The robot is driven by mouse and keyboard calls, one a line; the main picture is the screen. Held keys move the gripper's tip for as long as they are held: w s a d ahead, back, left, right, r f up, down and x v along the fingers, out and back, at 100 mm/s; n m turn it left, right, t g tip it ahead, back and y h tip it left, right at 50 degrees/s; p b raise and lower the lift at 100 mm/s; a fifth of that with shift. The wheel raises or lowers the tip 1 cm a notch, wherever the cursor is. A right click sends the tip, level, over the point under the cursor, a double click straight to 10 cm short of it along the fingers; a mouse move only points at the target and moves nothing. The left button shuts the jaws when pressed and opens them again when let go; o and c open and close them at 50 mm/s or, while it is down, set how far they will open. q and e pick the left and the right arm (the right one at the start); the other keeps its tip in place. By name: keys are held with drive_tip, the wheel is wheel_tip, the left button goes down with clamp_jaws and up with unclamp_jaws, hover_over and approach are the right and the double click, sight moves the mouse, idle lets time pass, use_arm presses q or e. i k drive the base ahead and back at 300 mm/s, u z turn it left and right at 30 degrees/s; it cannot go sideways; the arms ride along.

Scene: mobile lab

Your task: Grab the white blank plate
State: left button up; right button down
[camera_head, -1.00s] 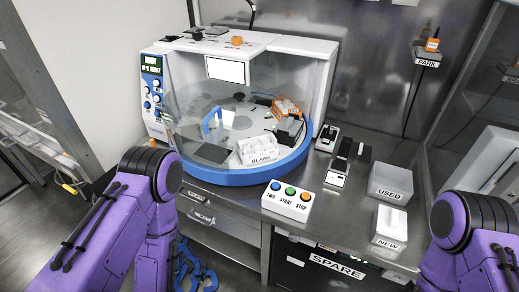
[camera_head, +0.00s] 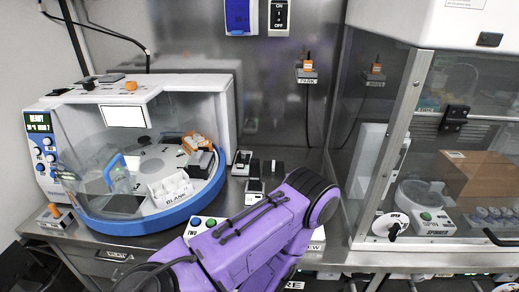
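The white blank plate (camera_head: 170,187) is a small white holder with rounded white shapes in it and the label BLANK on its front. It sits inside the round blue-rimmed machine (camera_head: 150,222), at the front right of its deck, behind a clear curved cover. One of my purple arms crosses the lower middle of the view, to the right of the machine and apart from the plate. Neither gripper shows, so I cannot tell their state.
An orange rack (camera_head: 198,143) and a dark block (camera_head: 200,164) stand near the plate. A white button box (camera_head: 205,222) is partly hidden by my arm. A glass-fronted cabinet (camera_head: 408,130) with a spinner (camera_head: 427,222) and a cardboard box (camera_head: 480,175) stands right.

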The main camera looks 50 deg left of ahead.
sight(171, 189)
drive_tip(key=z, duration=0.95)
drive_tip(key=k, duration=1.3)
drive_tip(key=u, duration=1.95)
